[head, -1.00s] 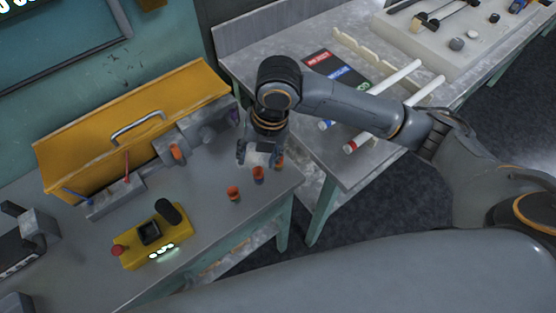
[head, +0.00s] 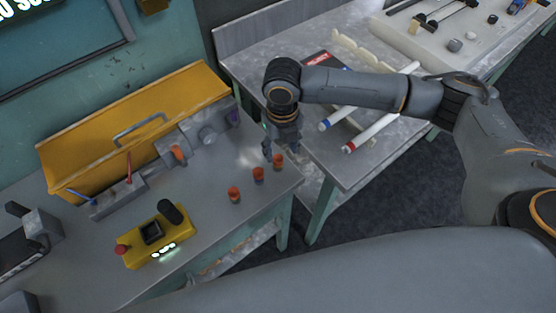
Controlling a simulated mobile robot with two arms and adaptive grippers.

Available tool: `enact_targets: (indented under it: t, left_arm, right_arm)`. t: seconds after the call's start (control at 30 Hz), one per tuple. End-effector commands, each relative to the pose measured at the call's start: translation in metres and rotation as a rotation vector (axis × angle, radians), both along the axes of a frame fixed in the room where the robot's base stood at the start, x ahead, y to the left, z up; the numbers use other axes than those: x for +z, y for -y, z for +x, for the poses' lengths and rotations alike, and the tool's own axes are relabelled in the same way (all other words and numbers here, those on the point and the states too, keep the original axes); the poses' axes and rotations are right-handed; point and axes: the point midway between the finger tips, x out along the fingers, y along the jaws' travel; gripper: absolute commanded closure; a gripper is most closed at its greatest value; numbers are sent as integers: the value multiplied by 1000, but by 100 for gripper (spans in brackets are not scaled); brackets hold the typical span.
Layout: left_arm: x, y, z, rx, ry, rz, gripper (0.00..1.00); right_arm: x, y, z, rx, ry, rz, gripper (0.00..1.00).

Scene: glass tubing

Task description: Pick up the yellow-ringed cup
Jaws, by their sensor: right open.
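Three small orange-red cups stand in a slanting row near the right corner of the grey workbench: a near cup (head: 233,195), a middle cup (head: 258,174) and a far cup (head: 278,161). They are too small here to tell which has a yellow ring. My right gripper (head: 281,155) points down, open, just behind and above the far cup. One finger shows at that cup's left; whether they touch I cannot tell. No cup is seen held. My left gripper is not in view.
A yellow toolbox (head: 88,165) stands along the back of the bench. A yellow control box (head: 155,240) with a red button sits at the front left. A second bench (head: 338,172) at the right holds white tubes (head: 373,133).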

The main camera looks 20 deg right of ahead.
Motion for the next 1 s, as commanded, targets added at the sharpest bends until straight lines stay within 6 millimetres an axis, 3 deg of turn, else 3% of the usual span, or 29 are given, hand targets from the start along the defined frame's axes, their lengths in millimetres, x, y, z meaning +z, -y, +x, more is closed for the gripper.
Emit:
enact_targets:
  t: [0.4, 0.67, 0.9, 1.0]
  left_arm:
    - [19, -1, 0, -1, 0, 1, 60]
    - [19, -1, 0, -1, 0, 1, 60]
    - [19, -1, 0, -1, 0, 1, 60]
    - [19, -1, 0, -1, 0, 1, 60]
  right_arm:
    - [-49, -7, 4, 0, -2, 0, 48]
    - [-53, -7, 4, 1, 1, -1, 48]
    - [-53, -7, 4, 0, 1, 0, 93]
    - [-53, -7, 4, 0, 1, 0, 96]
